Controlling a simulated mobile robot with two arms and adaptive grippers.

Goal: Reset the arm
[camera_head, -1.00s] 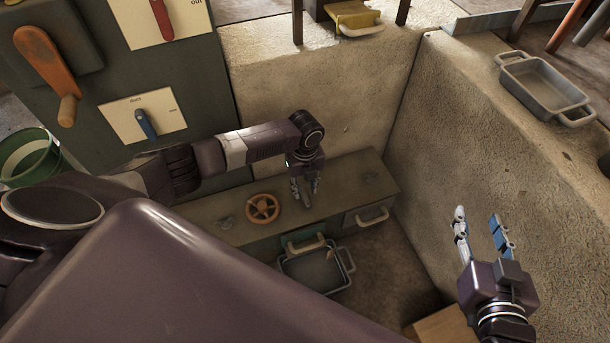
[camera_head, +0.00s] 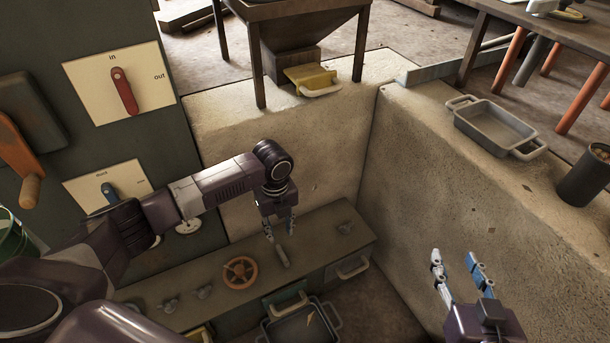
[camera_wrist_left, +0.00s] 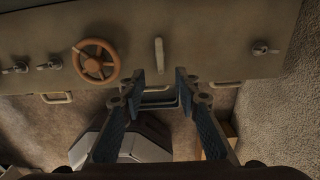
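My left gripper (camera_head: 280,228) is above the low grey-green bench in the head view, pointing down near an orange handwheel (camera_head: 240,272). In the left wrist view its two fingers (camera_wrist_left: 168,90) are spread apart with nothing between them. The handwheel (camera_wrist_left: 96,61) and an upright grey lever (camera_wrist_left: 159,55) show beyond the fingers there. My right gripper (camera_head: 457,262) is at the lower right of the head view, fingers pointing up and apart, empty, in front of the rough stone wall.
A bench (camera_head: 330,218) with several knobs and drawers runs along the wall. A grey tray (camera_head: 300,325) stands below it. Another tray (camera_head: 495,128) and a dark cup (camera_head: 583,178) sit on the right ledge.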

